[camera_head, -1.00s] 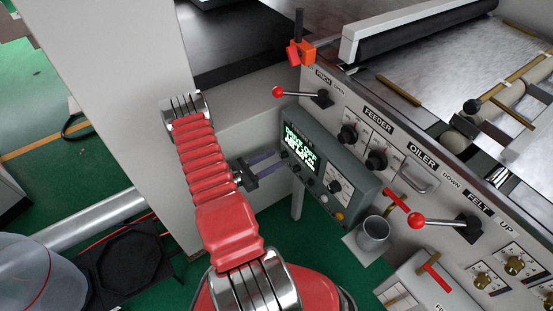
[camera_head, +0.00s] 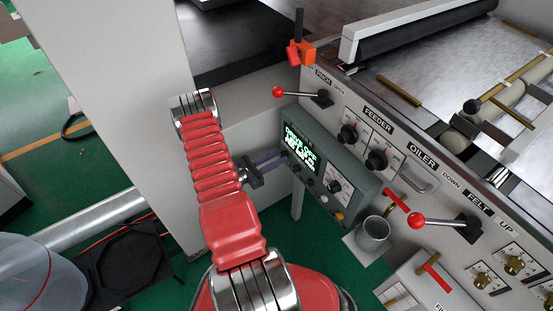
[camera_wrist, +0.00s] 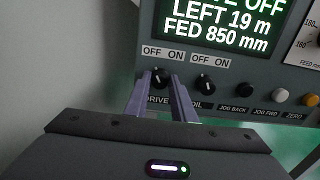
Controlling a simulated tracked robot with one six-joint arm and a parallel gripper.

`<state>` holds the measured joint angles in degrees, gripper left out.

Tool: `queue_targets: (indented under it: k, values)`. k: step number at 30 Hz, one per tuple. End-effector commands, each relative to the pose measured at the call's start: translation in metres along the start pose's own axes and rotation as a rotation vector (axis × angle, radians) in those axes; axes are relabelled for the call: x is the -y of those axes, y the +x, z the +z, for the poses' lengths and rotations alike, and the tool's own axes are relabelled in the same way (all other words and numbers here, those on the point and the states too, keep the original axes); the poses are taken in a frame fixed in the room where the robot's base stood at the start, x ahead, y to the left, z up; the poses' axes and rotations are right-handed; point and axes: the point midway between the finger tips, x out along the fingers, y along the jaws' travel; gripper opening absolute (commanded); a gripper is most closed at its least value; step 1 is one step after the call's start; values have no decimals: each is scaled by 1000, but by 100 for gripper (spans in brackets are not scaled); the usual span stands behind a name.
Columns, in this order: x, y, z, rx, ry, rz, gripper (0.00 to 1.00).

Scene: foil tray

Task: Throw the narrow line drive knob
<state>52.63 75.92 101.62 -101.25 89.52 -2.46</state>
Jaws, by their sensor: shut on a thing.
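The dark drive knob (camera_wrist: 160,77) is on the grey control box, under an OFF ON label in the wrist view. My gripper (camera_wrist: 160,82) has its two purple fingers on either side of this knob and is shut on it. The knob's pointer is hard to read. In the head view my gripper (camera_head: 283,157) reaches the lower left of the control box (camera_head: 365,195), where the drive knob is hidden or too small to tell. The box's green-lit display (camera_wrist: 225,22) ends a line in OFF and reads LEFT 19 m and FED 850 mm.
The similar oil knob (camera_wrist: 206,85) is close to the right finger. Jog and zero buttons (camera_wrist: 281,95) are further right. A red-ball lever (camera_head: 278,92) sticks out above the box. A metal cup (camera_head: 374,234) stands at its lower right. Green floor lies below.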

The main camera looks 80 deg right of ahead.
Motion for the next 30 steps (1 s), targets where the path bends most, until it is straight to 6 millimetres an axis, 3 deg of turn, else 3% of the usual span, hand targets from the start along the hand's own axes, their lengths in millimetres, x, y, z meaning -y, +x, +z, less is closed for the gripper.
queue_targets:
  k: [4, 17, 30]
  values:
    - [-1, 0, 0, 0, 1, 2, 0]
    - [0, 1, 0, -1, 67, 0, 0]
    - [0, 2, 0, -1, 379, 0, 0]
